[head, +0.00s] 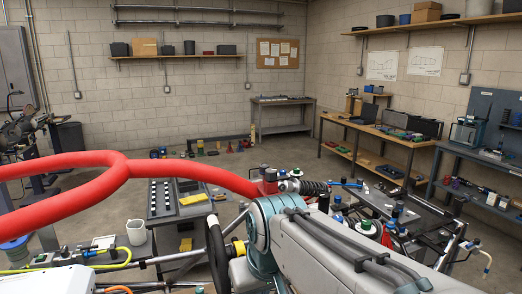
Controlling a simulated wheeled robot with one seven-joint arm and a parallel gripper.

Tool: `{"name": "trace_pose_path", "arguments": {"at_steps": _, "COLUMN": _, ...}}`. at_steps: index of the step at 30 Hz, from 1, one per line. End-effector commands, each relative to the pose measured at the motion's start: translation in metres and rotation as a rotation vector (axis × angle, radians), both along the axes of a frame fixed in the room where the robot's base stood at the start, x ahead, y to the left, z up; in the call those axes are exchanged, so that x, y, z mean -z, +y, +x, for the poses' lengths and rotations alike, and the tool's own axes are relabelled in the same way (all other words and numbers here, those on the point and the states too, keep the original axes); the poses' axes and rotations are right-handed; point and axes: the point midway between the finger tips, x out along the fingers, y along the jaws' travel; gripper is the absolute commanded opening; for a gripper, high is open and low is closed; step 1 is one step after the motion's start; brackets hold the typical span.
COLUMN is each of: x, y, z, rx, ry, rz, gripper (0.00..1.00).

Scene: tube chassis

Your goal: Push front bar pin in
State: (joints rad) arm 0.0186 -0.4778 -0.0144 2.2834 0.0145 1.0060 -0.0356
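A thick red padded bar (190,175) runs from the left edge, loops, and ends near the centre at a small red block (268,182). Beside this block is a dark coil-spring shock (312,187) on the tube chassis. Silver chassis tubes (175,257) cross below. I cannot make out the front bar pin for sure; it is hidden or too small to tell. A large grey-white link with a teal joint, which looks like my arm, fills the bottom centre and right and covers part of the chassis. My gripper does not show.
A black steering wheel (216,254) stands just left of the arm link. A dark cart (178,203) with small parts stands behind the red bar. A white jug (136,232) stands at lower left. Workbenches (385,132) line the right wall. Open concrete floor lies at the back.

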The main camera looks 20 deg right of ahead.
Motion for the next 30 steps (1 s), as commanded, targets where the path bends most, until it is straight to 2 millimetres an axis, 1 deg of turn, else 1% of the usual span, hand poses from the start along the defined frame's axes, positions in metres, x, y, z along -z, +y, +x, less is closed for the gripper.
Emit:
{"name": "trace_pose_path", "arguments": {"at_steps": 1, "x": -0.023, "y": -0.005, "z": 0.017, "rx": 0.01, "ry": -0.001, "rz": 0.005, "gripper": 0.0}}
{"name": "trace_pose_path", "arguments": {"at_steps": 6, "x": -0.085, "y": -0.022, "z": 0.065, "rx": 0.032, "ry": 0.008, "rz": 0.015, "gripper": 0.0}}
{"name": "trace_pose_path", "arguments": {"at_steps": 12, "x": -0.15, "y": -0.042, "z": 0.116, "rx": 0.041, "ry": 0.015, "rz": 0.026, "gripper": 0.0}}
{"name": "trace_pose_path", "arguments": {"at_steps": 15, "x": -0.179, "y": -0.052, "z": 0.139, "rx": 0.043, "ry": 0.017, "rz": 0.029, "gripper": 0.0}}
{"name": "trace_pose_path", "arguments": {"at_steps": 18, "x": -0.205, "y": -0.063, "z": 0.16, "rx": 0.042, "ry": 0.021, "rz": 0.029, "gripper": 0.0}}
{"name": "trace_pose_path", "arguments": {"at_steps": 24, "x": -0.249, "y": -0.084, "z": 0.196, "rx": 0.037, "ry": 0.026, "rz": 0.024, "gripper": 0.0}}
{"name": "trace_pose_path", "arguments": {"at_steps": 30, "x": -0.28, "y": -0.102, "z": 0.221, "rx": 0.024, "ry": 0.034, "rz": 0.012, "gripper": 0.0}}
